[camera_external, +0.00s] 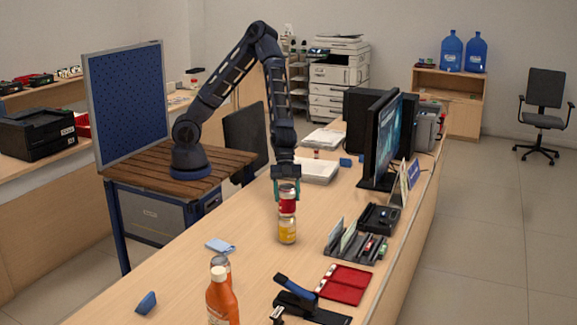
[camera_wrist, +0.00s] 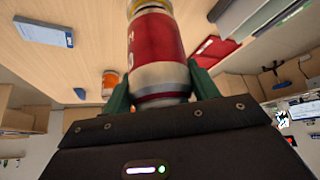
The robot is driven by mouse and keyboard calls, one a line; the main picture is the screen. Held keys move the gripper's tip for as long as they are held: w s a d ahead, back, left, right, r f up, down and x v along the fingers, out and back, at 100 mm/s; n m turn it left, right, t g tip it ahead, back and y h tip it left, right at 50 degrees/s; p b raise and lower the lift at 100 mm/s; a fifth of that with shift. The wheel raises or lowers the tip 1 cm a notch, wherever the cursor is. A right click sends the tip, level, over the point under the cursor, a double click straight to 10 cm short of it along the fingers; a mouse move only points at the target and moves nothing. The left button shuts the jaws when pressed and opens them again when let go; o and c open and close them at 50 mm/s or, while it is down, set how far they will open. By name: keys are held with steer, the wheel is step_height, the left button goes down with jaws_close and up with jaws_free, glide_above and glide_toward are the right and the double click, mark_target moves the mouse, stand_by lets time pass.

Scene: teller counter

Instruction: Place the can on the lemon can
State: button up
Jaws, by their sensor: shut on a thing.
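My gripper (camera_external: 286,193) points down over the counter and is shut on a red can (camera_external: 287,206). In the wrist view the red can (camera_wrist: 155,50) stands between my two green fingers (camera_wrist: 162,88), with its silver end close to the camera. The yellow lemon can (camera_external: 287,232) stands upright on the counter directly under the red can. The two look lined up and touching or nearly so; I cannot tell whether a small gap is left. In the wrist view the lemon can is mostly hidden behind the red can.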

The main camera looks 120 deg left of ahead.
steer(key=shift+f, duration=0.1)
steer(key=o, duration=1.2)
steer(key=shift+v, duration=6.05)
steer(key=s+a+n+g+y, duration=0.1)
steer(key=s+a+n+y, duration=0.2)
steer(key=s+a+y, duration=0.5)
steer(key=s+a+r+n, duration=0.2)
steer(key=s+r, duration=0.3)
steer(key=s, duration=0.3)
steer(key=s+a+r+n+t+h, duration=0.1)
steer(key=s+a+r+n, duration=0.2)
steer(key=s+r, duration=0.3)
steer(key=s+a+r+n+t+h, duration=0.1)
steer(key=s+a+r+n, duration=0.1)
steer(key=s+r, duration=0.4)
steer(key=shift+s+a+n, duration=0.2)
steer(key=shift+s+n, duration=0.25)
steer(key=shift+s, duration=1)
steer(key=shift+s+a+n, duration=0.2)
steer(key=shift+s+n, duration=0.25)
steer(key=shift+s, duration=1)
